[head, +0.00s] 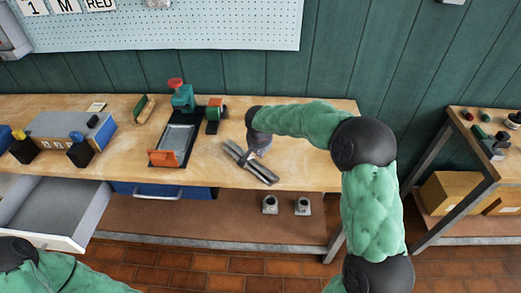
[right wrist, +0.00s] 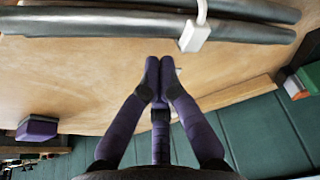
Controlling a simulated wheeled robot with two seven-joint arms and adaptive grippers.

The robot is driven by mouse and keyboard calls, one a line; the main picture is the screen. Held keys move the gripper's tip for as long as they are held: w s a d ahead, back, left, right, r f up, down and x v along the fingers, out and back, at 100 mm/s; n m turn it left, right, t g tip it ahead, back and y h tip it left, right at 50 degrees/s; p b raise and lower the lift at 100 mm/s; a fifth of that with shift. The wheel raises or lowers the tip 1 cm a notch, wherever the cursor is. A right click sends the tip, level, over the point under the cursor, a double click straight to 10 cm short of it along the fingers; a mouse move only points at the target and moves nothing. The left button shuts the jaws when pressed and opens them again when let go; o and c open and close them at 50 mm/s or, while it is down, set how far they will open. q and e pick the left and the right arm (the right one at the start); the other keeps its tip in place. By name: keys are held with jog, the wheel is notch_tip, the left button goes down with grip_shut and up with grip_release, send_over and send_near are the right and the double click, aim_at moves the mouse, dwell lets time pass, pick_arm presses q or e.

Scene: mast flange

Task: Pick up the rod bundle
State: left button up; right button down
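The rod bundle (head: 264,174) is a few grey rods lying at a slant on the workbench near its front edge. In the right wrist view the bundle (right wrist: 100,24) crosses the top of the picture, with a white tie (right wrist: 195,36) around it. My right gripper (head: 254,153) is over the bundle in the head view and hides part of it. In the right wrist view the purple fingers of this gripper (right wrist: 160,62) come together at the tips, with nothing seen between them. The tips show just short of the rods; contact cannot be told. My left gripper is out of view.
The workbench (head: 310,175) is clear right of the bundle. Left of it stand a black tray (head: 178,140) with an orange front, and a green device (head: 183,97) with a red top. An open drawer (head: 60,205) juts out at left. Two small grey pieces (head: 270,204) (head: 302,206) sit on the lower shelf.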

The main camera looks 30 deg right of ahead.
aim_at(260, 162)
jog(key=s+a, duration=0.1)
jog(key=s+a+b, duration=0.1)
jog(key=s, duration=0.1)
jog(key=shift+f, duration=0.1)
jog(key=shift+s, duration=0.1)
jog(key=shift+r, duration=0.2)
dwell(1.0)
